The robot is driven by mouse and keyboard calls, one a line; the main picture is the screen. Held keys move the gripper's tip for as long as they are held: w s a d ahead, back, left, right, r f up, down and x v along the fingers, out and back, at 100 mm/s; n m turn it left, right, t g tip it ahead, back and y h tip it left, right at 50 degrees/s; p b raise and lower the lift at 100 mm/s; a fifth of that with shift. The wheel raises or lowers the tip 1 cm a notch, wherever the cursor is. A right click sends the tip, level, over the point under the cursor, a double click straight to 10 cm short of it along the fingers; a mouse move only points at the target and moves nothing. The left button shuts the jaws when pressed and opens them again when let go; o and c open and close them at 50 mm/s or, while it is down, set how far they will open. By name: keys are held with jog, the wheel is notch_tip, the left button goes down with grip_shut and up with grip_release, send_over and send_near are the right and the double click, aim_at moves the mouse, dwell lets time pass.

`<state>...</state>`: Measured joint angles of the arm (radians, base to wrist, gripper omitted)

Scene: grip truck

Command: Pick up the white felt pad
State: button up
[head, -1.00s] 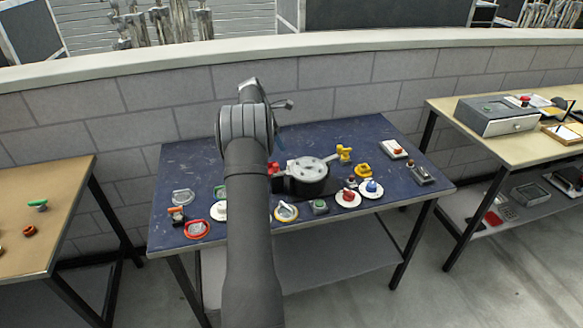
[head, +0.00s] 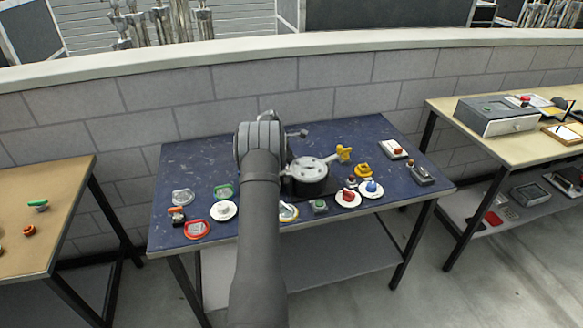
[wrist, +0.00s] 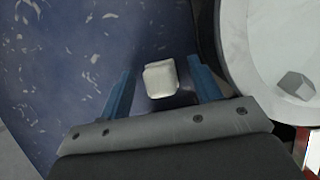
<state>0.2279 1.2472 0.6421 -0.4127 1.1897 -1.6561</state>
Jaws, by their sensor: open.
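The white felt pad (wrist: 160,79) shows in the wrist view as a small pale block with rounded corners over the dark blue tabletop. My gripper (wrist: 161,66) has its two blue fingers apart, one on each side of the pad. The pad appears between the fingers, with a visible gap to each. I cannot tell how far the fingertips are above the tabletop. In the head view my arm hides the pad and the fingers.
A round grey-topped device (head: 309,166) stands close right of my gripper; its pale disc (wrist: 265,25) fills the wrist view's upper right. Several small items, including a red-rimmed dish (head: 197,230) and a white saucer (head: 223,211), line the blue table's (head: 215,160) front. Its back left is clear.

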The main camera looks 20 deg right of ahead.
jog(key=shift+c, duration=0.5)
jog(key=c, duration=1)
jog(key=shift+r, duration=0.15)
notch_tip(320, 180, up, 10)
jog(key=shift+f, duration=0.1)
jog(key=shift+o, duration=1.1)
jog(key=shift+a, duration=0.15)
jog(key=shift+c, duration=0.5)
